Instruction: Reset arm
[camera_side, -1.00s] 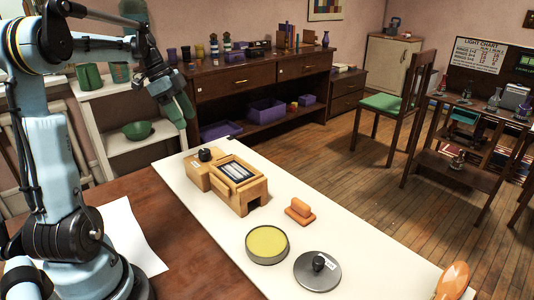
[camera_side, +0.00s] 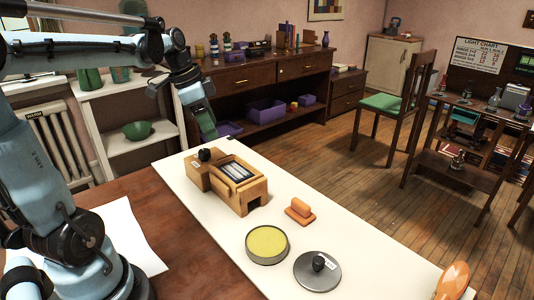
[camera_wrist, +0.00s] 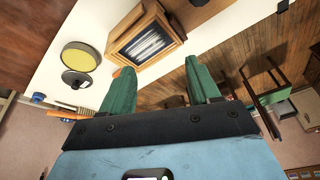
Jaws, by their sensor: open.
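My gripper (camera_side: 208,124) is in the air above the far left end of the white board (camera_side: 352,262), close to the wooden box. In the wrist view my gripper (camera_wrist: 163,82) shows two green fingers spread apart with nothing between them. The wooden box (camera_side: 238,190) has a black knob (camera_side: 205,155) and a striped panel in its top. The box also shows in the wrist view (camera_wrist: 150,32), beyond the fingers.
On the board lie an orange block (camera_side: 299,211), a round tin with a yellow inside (camera_side: 267,243), a grey lid with a black knob (camera_side: 317,270) and an orange item (camera_side: 453,281). White paper (camera_side: 122,232) lies at left. A dark cabinet (camera_side: 262,85) stands behind.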

